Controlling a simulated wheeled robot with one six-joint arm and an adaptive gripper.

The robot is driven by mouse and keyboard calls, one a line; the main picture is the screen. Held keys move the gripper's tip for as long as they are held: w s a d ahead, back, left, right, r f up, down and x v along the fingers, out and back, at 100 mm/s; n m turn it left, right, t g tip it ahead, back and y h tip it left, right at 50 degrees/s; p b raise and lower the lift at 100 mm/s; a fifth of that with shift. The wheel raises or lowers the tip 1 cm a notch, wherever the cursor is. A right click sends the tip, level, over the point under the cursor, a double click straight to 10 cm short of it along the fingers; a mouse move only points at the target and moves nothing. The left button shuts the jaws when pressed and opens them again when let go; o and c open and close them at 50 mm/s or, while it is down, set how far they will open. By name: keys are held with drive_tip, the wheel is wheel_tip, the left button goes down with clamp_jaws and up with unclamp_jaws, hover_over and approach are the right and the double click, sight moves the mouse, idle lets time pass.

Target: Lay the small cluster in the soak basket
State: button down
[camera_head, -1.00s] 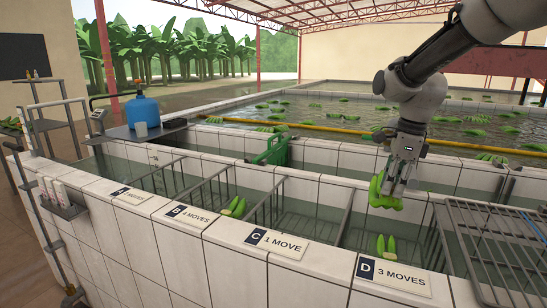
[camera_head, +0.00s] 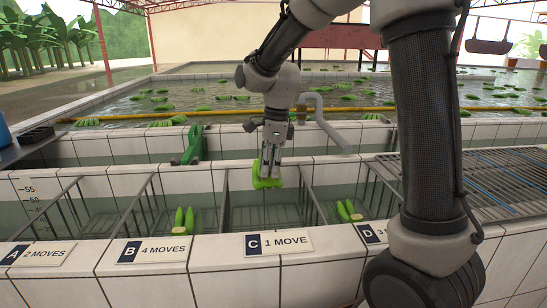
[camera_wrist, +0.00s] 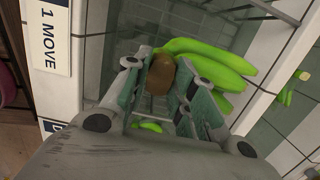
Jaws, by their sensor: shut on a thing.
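My gripper (camera_head: 270,165) is shut on a small cluster of green bananas (camera_head: 266,180) and holds it over the tiled trough, above the compartment behind the C sign. In the wrist view my fingers (camera_wrist: 160,100) close around its brown crown (camera_wrist: 161,74), and its green fruit (camera_wrist: 215,62) extends to the right. The trough has wire-walled baskets, with the basket by sign C (camera_head: 265,217) empty below the cluster. Small green clusters stand in the B basket (camera_head: 184,220) and the D basket (camera_head: 348,210). The pictures do not show which is the soak basket.
Wire dividers (camera_head: 152,200) separate the baskets. Signs read B "4 moves" (camera_head: 154,251) and C "1 move" (camera_head: 279,243). A green object (camera_head: 190,146) sits on the back wall. A metal rack (camera_head: 490,185) lies right. Larger basins with floating bananas are behind.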

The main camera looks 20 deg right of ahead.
sight(275, 187)
wheel_tip(275, 187, down, 19)
drive_tip(key=shift+r, duration=0.2)
idle(0.8)
drive_tip(key=shift+f, duration=0.45)
idle(0.4)
drive_tip(key=c, duration=1.1)
unclamp_jaws()
drive_tip(key=r, duration=0.4)
drive_tip(key=d+r, duration=0.1)
drive_tip(key=r, duration=0.7)
drive_tip(key=shift+s+d+r, duration=0.15)
drive_tip(key=shift+d+r, duration=0.05)
drive_tip(key=shift+d, duration=0.05)
wheel_tip(275, 187, up, 14)
drive_tip(key=shift+r, duration=0.1)
